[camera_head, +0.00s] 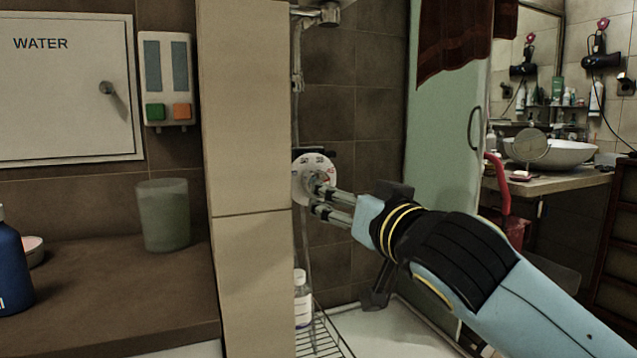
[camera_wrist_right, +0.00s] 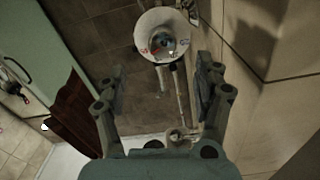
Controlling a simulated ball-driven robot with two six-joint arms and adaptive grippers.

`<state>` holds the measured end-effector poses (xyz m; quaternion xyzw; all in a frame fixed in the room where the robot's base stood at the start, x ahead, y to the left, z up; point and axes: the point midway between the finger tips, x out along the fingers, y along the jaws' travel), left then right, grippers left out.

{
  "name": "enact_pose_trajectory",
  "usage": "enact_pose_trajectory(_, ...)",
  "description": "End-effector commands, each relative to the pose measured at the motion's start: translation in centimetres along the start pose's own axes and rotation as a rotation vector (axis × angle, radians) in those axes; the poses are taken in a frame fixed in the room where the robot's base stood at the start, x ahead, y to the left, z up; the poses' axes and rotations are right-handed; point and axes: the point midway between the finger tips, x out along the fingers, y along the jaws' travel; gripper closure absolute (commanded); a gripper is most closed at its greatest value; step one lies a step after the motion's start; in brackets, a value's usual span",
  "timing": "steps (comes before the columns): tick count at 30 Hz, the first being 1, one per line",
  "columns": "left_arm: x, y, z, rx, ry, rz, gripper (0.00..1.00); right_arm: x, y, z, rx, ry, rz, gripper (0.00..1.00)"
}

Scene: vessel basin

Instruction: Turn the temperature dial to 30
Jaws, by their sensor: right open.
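The temperature dial is a round white disc (camera_head: 303,180) with markings and a small knob, on the shower wall just past the edge of the beige tiled pillar. The marked numbers are too small to read surely. My right gripper (camera_head: 318,197) reaches in from the right, with its fingertips in front of the dial and partly covering it. In the right wrist view the dial (camera_wrist_right: 165,36) shows beyond the fingers, between their lines. The fingers (camera_wrist_right: 162,85) are spread apart with nothing between them. I cannot tell from these frames whether they touch the dial. My left gripper is not in view.
The beige pillar (camera_head: 246,150) stands close to the left of the dial. A shower pipe (camera_head: 297,60) runs above it. A white bottle (camera_head: 302,300) stands on a wire rack (camera_head: 318,338) below. A green panel (camera_head: 440,140) and a dark red towel (camera_head: 455,45) are to the right.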

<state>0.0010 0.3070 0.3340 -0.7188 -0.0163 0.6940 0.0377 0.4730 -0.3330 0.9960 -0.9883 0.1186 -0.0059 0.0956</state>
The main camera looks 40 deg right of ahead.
Motion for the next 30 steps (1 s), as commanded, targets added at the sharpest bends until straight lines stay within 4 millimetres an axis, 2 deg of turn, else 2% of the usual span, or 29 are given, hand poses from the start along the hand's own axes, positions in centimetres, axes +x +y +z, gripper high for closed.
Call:
enact_pose_trajectory(5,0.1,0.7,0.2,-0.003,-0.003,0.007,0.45,1.9,-0.2,-0.7,0.007,0.014,-0.002,0.32)
enact_pose_trajectory(12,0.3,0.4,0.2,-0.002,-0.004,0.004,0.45,6.8,-0.2,-0.7,0.008,0.012,-0.003,0.32)
enact_pose_trajectory(18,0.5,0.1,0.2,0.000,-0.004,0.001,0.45,9.6,-0.2,-0.7,0.007,0.011,-0.004,0.32)
enact_pose_trajectory(23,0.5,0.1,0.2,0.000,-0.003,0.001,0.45,10.5,-0.2,-0.7,0.007,0.010,-0.005,0.32)
enact_pose_trajectory(30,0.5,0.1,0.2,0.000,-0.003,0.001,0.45,10.5,-0.2,-0.6,0.006,0.010,-0.005,0.32)
